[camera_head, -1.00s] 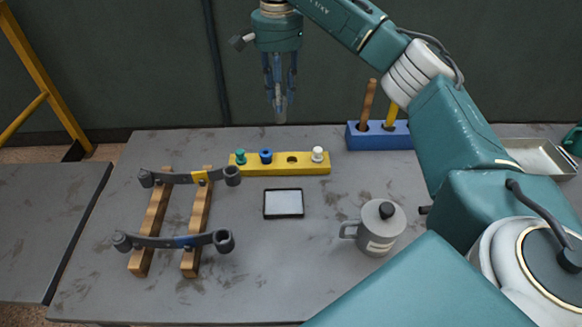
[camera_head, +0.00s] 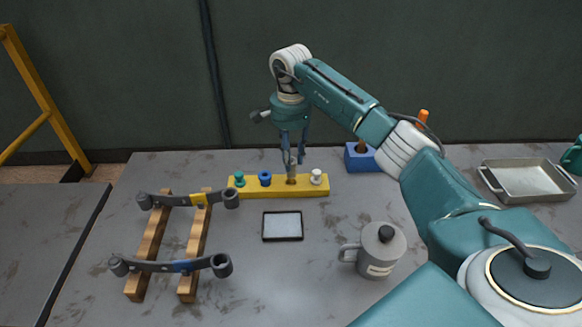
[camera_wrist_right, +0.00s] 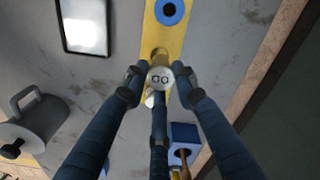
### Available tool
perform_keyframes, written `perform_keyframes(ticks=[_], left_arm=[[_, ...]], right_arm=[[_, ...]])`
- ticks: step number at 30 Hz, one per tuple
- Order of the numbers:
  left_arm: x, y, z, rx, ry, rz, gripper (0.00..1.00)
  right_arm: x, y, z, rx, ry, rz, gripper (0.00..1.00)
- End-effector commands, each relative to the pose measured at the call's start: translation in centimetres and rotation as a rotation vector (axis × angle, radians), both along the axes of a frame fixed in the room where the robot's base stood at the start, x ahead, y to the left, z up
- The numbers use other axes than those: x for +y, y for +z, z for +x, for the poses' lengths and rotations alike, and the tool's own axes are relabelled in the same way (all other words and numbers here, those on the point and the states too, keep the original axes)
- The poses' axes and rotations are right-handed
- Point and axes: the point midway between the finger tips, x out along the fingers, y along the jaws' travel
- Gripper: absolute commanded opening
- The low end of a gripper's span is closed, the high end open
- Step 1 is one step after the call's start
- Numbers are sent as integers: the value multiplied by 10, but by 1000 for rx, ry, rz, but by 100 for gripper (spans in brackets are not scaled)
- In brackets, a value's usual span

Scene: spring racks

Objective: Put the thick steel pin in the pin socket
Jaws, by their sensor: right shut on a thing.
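The yellow block (camera_head: 247,194) lies across the back of the table, with a green, a blue and a white piece and one brownish hole, the pin socket (camera_wrist_right: 160,53). My right gripper (camera_head: 292,164) points down over this hole. Its fingers, also in the right wrist view (camera_wrist_right: 160,88), are shut on the thick steel pin (camera_head: 291,174). The pin's round grey top (camera_wrist_right: 160,78), marked "GO", shows between the fingers. The pin looks upright, with its lower end at the hole; I cannot tell whether it has entered. My left gripper is out of view.
The blue piece (camera_head: 265,179) and the white piece (camera_head: 316,177) flank the pin. A blue holder (camera_head: 356,160) stands behind right, a framed panel (camera_head: 282,226) in front. A grey mug (camera_head: 378,256), a metal tray (camera_head: 527,182) and a wooden rack (camera_head: 151,245) stand around.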

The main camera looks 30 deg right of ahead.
Motion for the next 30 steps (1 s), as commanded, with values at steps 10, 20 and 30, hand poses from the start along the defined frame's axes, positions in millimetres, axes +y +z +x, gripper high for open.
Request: perform_keyframes(ticks=[10,20,30], left_arm=[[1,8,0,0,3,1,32],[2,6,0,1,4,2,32],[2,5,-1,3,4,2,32]], right_arm=[[1,-38,-1,2,1,2,0],[0,-45,0,-1,1,0,0],[0,-48,0,1,1,0,46]])
